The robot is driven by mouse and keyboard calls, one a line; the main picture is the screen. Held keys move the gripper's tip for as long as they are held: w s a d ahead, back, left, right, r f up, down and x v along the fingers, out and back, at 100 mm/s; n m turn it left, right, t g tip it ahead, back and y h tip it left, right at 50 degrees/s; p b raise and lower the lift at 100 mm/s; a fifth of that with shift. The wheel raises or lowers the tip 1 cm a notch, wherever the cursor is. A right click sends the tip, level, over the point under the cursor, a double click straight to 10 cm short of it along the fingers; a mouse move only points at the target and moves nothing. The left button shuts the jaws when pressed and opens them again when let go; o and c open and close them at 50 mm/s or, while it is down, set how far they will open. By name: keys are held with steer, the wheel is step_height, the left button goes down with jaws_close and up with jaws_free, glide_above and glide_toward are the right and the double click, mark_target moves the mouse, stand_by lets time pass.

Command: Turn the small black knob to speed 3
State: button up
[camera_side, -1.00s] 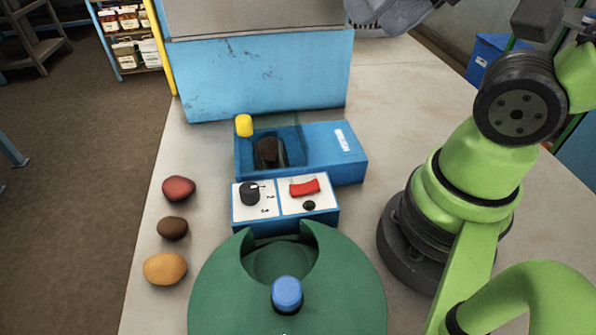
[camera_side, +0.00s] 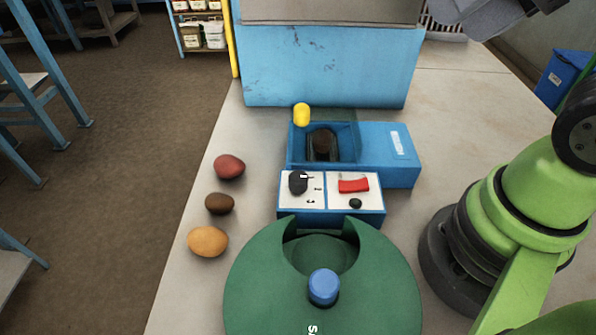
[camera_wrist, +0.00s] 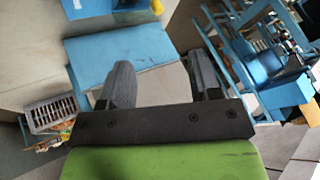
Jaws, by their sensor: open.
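The small black knob (camera_side: 298,183) is on the left white plate of the blue control box (camera_side: 330,218). A light pointer mark on it points to the right. Small numerals stand to its right, too small to read surely. A red switch (camera_side: 353,186) and a small dark button (camera_side: 355,203) are on the right plate. My gripper (camera_wrist: 160,78) shows in the wrist view with its two dark fingers apart and nothing between them. It is away from the knob, which I cannot make out in that view.
A green round machine part (camera_side: 260,290) with a blue cap (camera_side: 323,286) stands in front of the box. Behind is a blue tray (camera_side: 392,165) with a yellow knob (camera_side: 301,114). Red (camera_side: 229,166), brown (camera_side: 219,203) and tan (camera_side: 208,241) lumps lie at left.

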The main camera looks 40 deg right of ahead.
steer(key=w+n, duration=0.1)
steer(key=n+g+h, duration=0.2)
steer(key=n+g, duration=0.5)
steer(key=n, duration=1.6)
glide_above(299, 176)
step_height(299, 176, down, 16)
steer(key=shift+r, duration=0.15)
steer(key=shift+f, duration=0.65)
step_height(299, 176, down, 9)
steer(key=c, duration=0.9)
